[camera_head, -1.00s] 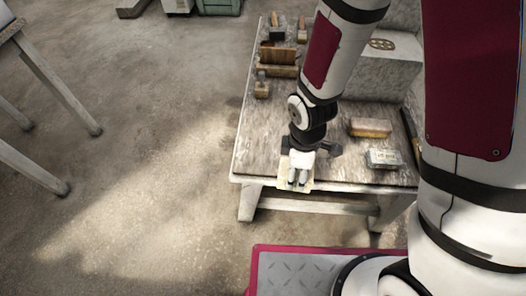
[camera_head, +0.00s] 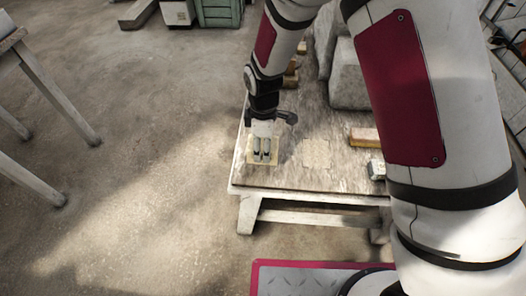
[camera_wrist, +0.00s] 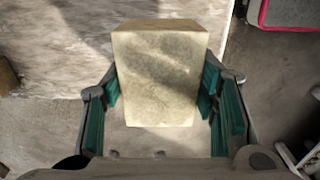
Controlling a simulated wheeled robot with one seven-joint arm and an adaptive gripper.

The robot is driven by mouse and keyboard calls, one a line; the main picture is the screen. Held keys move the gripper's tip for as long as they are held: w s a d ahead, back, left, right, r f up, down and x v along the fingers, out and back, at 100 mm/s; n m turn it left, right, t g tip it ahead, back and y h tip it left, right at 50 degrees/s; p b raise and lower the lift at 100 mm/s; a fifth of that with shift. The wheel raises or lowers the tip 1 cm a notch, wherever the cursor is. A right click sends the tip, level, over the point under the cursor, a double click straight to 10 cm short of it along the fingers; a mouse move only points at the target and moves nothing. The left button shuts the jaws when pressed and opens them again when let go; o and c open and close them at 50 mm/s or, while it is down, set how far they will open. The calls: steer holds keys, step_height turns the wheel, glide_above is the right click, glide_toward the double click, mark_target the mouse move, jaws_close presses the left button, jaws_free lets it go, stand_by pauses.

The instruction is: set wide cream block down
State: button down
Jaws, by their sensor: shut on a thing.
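My gripper (camera_head: 263,152) is over the front left part of the wooden table. It is shut on the wide cream block (camera_head: 252,159), whose pale edges show around the fingers. In the wrist view the cream block (camera_wrist: 160,75) sits between the two green-padded fingers of my gripper (camera_wrist: 160,92), with one pad at each side. The head view does not make clear whether the block touches the tabletop (camera_head: 290,178) or hangs above it.
A paler square patch (camera_head: 318,153) lies on the tabletop right of my gripper. A yellow-brown block (camera_head: 364,137) and a grey block (camera_head: 376,170) lie further right, partly behind my arm. A large grey stone block (camera_head: 348,75) stands behind.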

steer(key=shift+w+a+f+b, duration=0.1)
steer(key=shift+f+b, duration=0.2)
steer(key=shift+f, duration=1.4)
steer(key=shift+f, duration=0.1)
steer(key=c, duration=0.6)
jaws_free()
step_height(320, 180, up, 12)
steer(key=shift+p, duration=0.9)
